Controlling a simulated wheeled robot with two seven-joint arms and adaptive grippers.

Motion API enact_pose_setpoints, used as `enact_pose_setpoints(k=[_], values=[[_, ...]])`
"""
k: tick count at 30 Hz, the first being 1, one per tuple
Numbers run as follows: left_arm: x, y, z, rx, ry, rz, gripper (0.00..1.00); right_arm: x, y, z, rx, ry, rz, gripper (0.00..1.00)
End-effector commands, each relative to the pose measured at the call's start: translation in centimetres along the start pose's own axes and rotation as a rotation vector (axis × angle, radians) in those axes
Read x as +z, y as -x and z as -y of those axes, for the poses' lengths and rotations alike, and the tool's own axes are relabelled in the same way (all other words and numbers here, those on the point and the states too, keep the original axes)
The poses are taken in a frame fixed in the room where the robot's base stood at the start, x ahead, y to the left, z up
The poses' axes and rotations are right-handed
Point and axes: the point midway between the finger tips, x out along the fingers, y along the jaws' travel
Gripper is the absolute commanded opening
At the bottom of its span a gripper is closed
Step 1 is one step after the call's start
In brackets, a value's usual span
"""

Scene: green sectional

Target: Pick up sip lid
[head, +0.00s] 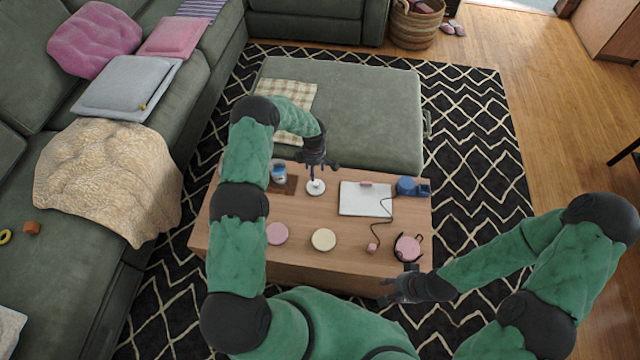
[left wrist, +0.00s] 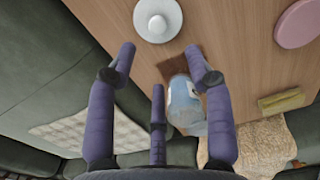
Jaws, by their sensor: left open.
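The sip lid looks to be the white round disc with a small raised knob (head: 316,187) on the wooden coffee table. In the left wrist view the lid (left wrist: 157,18) lies flat at the top edge, beyond the fingertips. My left gripper (head: 315,166) hangs over the table just behind and above the lid. Its fingers (left wrist: 161,60) are spread and hold nothing. A blue and white cup (head: 279,172) stands left of the lid; in the wrist view the cup (left wrist: 186,105) shows between the fingers. My right gripper (head: 395,285) is at the table's front right edge, fingers apart and empty.
On the table are a pink disc (head: 277,233), a cream disc (head: 323,239), a white pad (head: 355,201), a blue device (head: 408,187) with a dark cord, and a pink round item (head: 407,248) near my right gripper. A green ottoman (head: 370,110) stands behind.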

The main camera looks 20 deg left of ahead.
Motion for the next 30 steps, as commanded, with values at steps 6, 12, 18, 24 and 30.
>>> enact_pose_setpoints(k=[6,12,18,24,30], values=[[0.0,-3.5,0.1,-0.001,0.0,0.0,0.52,0.0,-1.4,-0.5,0.0,0.0,0.001,0.4],[0.1,-5.2,0.0,0.0,-0.001,-0.001,0.52,-0.1,-2.0,-0.7,0.0,0.0,0.001,0.4],[0.2,-6.6,-0.1,0.0,-0.001,-0.001,0.52,-0.1,-2.9,-1.0,0.0,0.0,0.0,0.4],[0.5,-9.4,-0.2,-0.002,-0.001,-0.001,0.52,-0.2,-4.5,-1.6,0.0,0.0,0.0,0.4],[0.4,-10.3,-0.3,0.0,-0.001,-0.001,0.52,-0.2,-4.8,-1.7,0.0,0.0,0.0,0.4]])
